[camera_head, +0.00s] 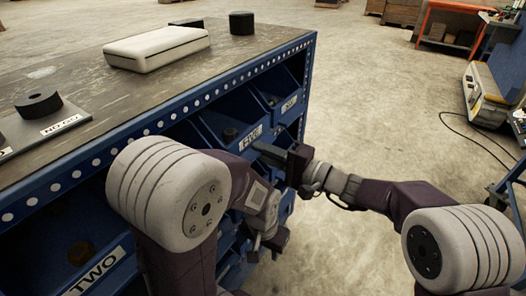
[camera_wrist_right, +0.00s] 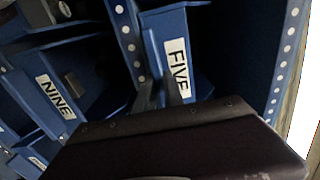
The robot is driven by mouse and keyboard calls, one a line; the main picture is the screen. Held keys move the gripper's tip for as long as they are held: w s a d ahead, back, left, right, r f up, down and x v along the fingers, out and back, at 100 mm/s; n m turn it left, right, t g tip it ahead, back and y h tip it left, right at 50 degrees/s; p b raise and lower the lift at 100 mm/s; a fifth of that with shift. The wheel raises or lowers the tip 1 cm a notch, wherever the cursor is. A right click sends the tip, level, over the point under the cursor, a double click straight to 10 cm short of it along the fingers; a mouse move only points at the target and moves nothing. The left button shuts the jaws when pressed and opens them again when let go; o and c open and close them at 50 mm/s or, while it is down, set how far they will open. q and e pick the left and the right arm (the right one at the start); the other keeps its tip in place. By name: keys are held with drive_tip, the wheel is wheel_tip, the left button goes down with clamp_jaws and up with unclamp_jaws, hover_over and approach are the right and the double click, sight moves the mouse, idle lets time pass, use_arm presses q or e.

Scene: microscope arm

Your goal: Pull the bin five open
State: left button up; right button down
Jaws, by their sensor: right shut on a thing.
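Bin five is a blue bin in the cabinet's upper row; its white label (camera_head: 250,138) is partly covered by my right gripper in the head view. In the right wrist view, bin five (camera_wrist_right: 180,38) shows its label, FIVE, clearly. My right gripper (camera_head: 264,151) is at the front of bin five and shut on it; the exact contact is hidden. My left gripper (camera_head: 268,243) hangs lower, in front of the lower bins, apart from bin five. Its finger opening is unclear.
Bin nine (camera_wrist_right: 57,97) is beside bin five in the wrist view. Bin two (camera_head: 95,275) is at lower left. A white case (camera_head: 157,48) and black cylinders (camera_head: 241,22) stand on the cabinet top (camera_head: 70,75). Open floor (camera_head: 380,110) lies to the right.

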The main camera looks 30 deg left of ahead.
idle(0.6)
drive_tip(key=s+d+b, duration=0.1)
drive_tip(key=d+b, duration=0.6)
drive_tip(key=d, duration=0.9)
drive_tip(key=shift+s, duration=0.2)
drive_tip(key=c, duration=1.4)
unclamp_jaws()
drive_tip(key=shift+c, duration=0.2)
drive_tip(key=d+p, duration=0.2)
drive_tip(key=d, duration=0.7)
drive_tip(key=shift+s, duration=0.3)
